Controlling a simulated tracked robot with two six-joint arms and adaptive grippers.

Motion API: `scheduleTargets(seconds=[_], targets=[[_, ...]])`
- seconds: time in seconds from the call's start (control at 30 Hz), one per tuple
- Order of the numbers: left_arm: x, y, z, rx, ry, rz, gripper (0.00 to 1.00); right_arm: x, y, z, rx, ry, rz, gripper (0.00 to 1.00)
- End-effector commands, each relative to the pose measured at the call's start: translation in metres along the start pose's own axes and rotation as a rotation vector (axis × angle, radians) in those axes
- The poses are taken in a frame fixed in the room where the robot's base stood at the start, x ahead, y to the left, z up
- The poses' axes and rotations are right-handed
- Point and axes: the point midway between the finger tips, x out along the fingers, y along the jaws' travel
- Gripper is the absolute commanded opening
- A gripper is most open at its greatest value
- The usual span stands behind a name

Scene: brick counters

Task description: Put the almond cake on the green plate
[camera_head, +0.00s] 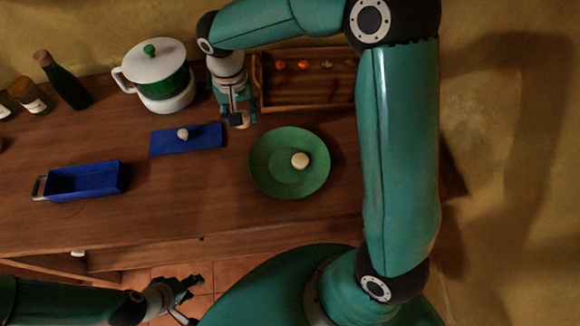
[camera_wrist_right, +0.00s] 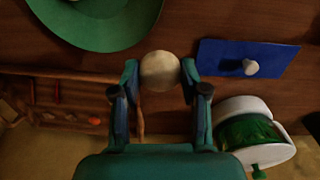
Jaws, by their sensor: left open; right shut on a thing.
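The green plate (camera_head: 262,178) lies on the wooden counter. A small round cream cake (camera_head: 300,160) rests on it, right of centre. My right gripper (camera_head: 238,118) is left of and behind the plate, shut on a round beige cake (camera_wrist_right: 160,71) that sits between its fingertips in the right wrist view. In the head view the held cake is mostly hidden by the fingers. I cannot tell which of the two is the almond cake. In the right wrist view the plate (camera_wrist_right: 100,25) is off to the upper left. My left gripper (camera_head: 186,290) is open and empty, below the counter's front edge.
A blue board (camera_head: 208,136) with a small white knobbed thing (camera_head: 183,133) lies left of the plate. A blue tray (camera_head: 85,181), a lidded green pot (camera_head: 160,75) and bottles (camera_head: 63,82) stand further left. A wooden compartment box (camera_head: 308,105) is behind the plate.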

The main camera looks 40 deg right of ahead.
Motion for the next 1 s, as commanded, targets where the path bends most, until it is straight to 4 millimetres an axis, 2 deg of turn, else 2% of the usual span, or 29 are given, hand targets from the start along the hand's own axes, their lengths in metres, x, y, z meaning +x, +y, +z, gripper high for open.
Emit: scheduleTargets(seconds=[0.03, 0.2, 0.4, 0.57, 0.67, 0.77, 1.0], targets=[[0.023, -0.008, 0.0, 0.0, 0.0, 0.0, 0.42, -0.003, 0.005, 0.002, 0.122, 0.012, -0.005, 0.2], [0.057, -0.021, 0.0, 0.0, 0.0, 0.0, 0.42, -0.041, 0.03, 0.024, 0.57, 0.008, -0.008, 0.2], [0.084, -0.03, -0.001, 0.0, 0.0, 0.0, 0.42, -0.074, 0.057, 0.054, 0.968, -0.015, -0.015, 0.2], [0.091, -0.033, -0.001, 0.0, 0.0, 0.0, 0.42, -0.085, 0.068, 0.068, 1.12, -0.028, -0.012, 0.2], [0.093, -0.034, -0.001, 0.0, 0.0, 0.0, 0.42, -0.077, 0.07, 0.071, 1.148, -0.032, -0.008, 0.2], [0.095, -0.034, -0.001, 0.0, 0.0, 0.0, 0.42, -0.058, 0.07, 0.072, 1.151, -0.034, -0.005, 0.2], [0.1, -0.036, -0.001, 0.0, 0.0, 0.0, 0.42, 0.006, 0.068, 0.073, 1.148, -0.035, -0.003, 0.2]])
